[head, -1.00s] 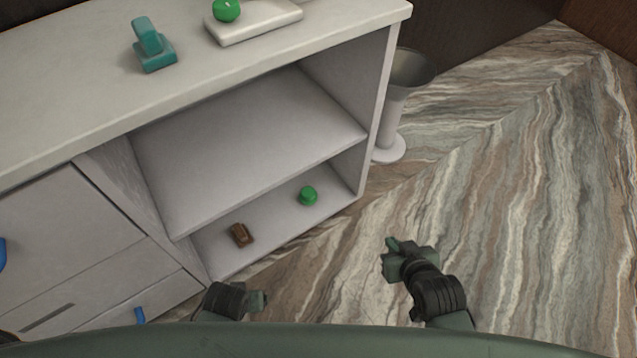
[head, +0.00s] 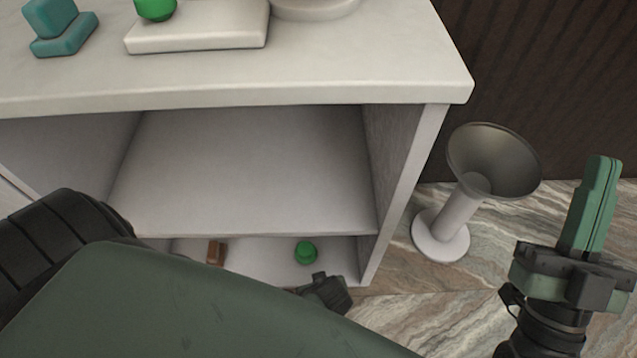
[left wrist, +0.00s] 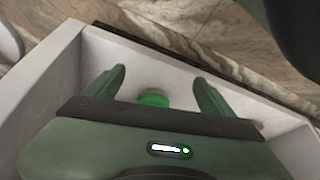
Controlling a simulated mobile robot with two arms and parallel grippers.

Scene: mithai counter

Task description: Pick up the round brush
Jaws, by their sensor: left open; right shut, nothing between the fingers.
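The round brush appears to be the small round green thing (head: 306,252) on the low shelf of the counter in the head view. In the left wrist view the green thing (left wrist: 153,98) shows between the two fingers of my left gripper (left wrist: 158,75), partly hidden by the gripper body. The left gripper is open; I cannot tell whether it touches the green thing. In the head view my left arm covers the lower left. My right gripper (head: 602,165) is shut and empty, pointing up at the right, away from the shelf.
A brown block-like thing (head: 216,253) lies left of the green one on the low shelf. The middle shelf (head: 245,170) above is empty. On the counter top (head: 300,94) are a teal stamp-like thing (head: 62,28) and a white slab (head: 200,38) with a green ball (head: 155,6). A flared stand (head: 455,215) is on the floor.

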